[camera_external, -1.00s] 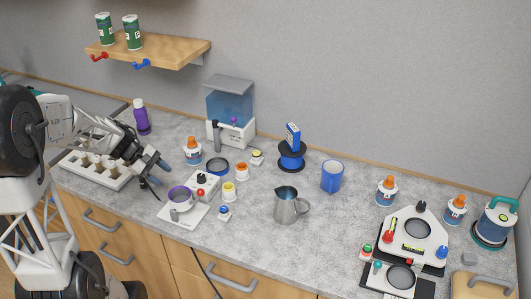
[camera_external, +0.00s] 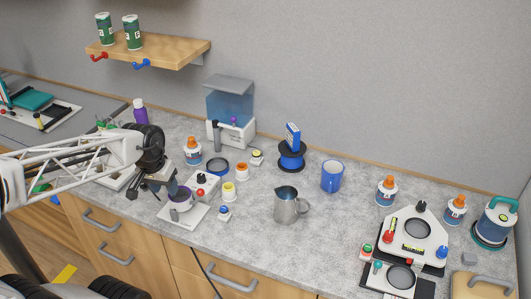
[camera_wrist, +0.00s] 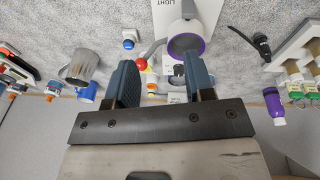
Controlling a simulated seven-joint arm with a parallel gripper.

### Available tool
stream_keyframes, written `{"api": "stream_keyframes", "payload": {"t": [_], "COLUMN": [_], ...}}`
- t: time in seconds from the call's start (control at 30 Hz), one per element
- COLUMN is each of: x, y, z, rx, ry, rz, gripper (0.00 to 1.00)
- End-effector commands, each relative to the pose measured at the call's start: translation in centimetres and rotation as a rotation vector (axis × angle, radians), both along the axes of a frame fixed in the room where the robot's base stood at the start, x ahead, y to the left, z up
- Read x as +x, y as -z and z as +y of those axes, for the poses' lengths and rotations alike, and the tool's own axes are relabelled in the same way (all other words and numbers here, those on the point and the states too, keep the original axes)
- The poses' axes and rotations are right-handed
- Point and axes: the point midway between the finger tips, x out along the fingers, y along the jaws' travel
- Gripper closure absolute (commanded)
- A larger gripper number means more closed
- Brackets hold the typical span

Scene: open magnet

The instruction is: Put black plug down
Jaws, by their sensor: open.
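A black plug-like piece (camera_wrist: 262,46) lies on the grey counter in the wrist view, right of my gripper and beside the white rack, apart from both fingers. In the external view I cannot separate it surely from the dark parts of my wrist. My gripper (camera_wrist: 160,68) is open, its two blue-grey fingers wide apart with nothing held between them. In the external view my gripper (camera_external: 167,186) hangs low at the purple-rimmed cup (camera_external: 181,203), in front of the small white box; I cannot tell whether it touches the cup.
The cup sits on a white base (camera_external: 190,217). The white rack (camera_wrist: 295,48) is close to the plug.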

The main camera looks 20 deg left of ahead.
Motion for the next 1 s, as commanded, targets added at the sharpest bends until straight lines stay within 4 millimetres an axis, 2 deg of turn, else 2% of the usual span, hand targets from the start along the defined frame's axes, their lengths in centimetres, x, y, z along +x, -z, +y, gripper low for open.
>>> {"api": "stream_keyframes", "payload": {"t": [0.1,0.3,1.0], "x": [-0.57,-0.90,-0.90], "y": [-0.63,-1.03,-1.05], "z": [-0.41,-0.55,-0.54], "rx": [0.053,0.096,0.096], "ry": [0.085,0.147,0.148], "rz": [-0.037,-0.064,-0.064], "gripper": [0.52,0.52,0.52]}}
